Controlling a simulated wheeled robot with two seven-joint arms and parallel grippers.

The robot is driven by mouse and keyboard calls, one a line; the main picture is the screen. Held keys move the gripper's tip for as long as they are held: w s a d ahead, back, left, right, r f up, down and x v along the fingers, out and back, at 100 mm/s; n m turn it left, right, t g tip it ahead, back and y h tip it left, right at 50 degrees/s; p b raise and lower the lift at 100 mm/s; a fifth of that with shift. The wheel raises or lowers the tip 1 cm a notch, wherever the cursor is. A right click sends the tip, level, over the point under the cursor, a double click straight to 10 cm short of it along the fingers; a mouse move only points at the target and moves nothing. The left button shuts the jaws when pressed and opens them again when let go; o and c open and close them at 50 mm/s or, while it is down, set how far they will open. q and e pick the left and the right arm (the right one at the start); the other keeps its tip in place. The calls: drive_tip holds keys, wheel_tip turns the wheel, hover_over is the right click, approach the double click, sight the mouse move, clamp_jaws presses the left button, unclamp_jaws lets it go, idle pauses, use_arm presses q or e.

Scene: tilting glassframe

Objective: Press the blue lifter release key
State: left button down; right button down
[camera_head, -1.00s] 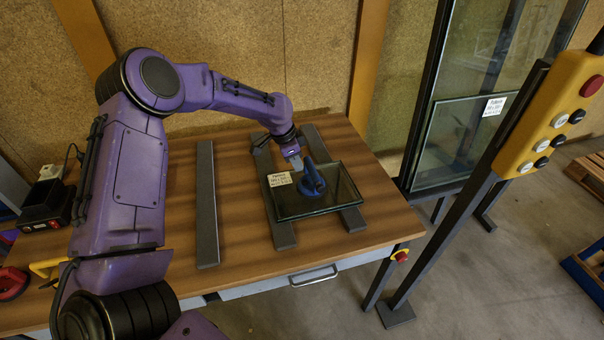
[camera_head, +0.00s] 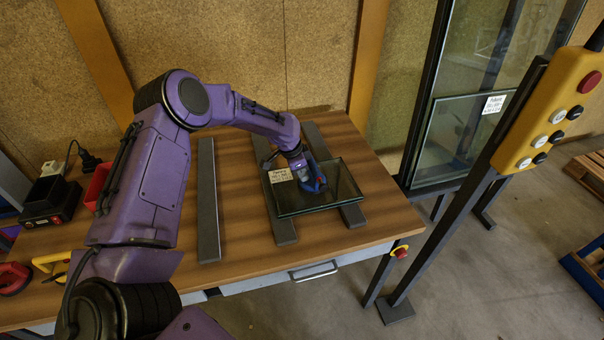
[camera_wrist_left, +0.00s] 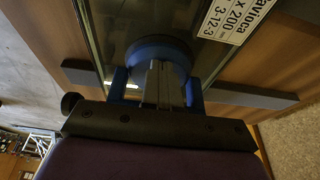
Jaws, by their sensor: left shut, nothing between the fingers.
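The blue suction lifter (camera_head: 319,186) sits on a glass pane (camera_head: 345,184) with a white label (camera_head: 280,175). The pane lies across dark bars on the workbench. My left gripper (camera_head: 308,176) is shut and empty, right at the lifter and covering part of it in the head view. In the left wrist view, the closed fingers (camera_wrist_left: 160,82) lie in front of the round blue lifter (camera_wrist_left: 160,48), between its two blue side parts. I cannot make out the release key or whether the fingertips touch it. My right gripper is not in view.
A separate dark bar (camera_head: 208,205) lies left on the wooden bench (camera_head: 240,232). A black box (camera_head: 48,200), red bin (camera_head: 98,186) and red lifter (camera_head: 14,278) stand farther left. A glass rack (camera_head: 455,140) and yellow button panel (camera_head: 548,112) stand on the right.

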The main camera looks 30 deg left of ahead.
use_arm(q)
drive_tip(key=shift+s+f, duration=0.35)
drive_tip(key=shift+f, duration=0.05)
drive_tip(key=shift+r+p, duration=0.25)
drive_tip(key=shift+p, duration=0.1)
drive_tip(key=p+v, duration=0.8)
drive_tip(key=v, duration=0.2)
drive_tip(key=shift+w, duration=0.3)
drive_tip(key=shift+r, duration=0.1)
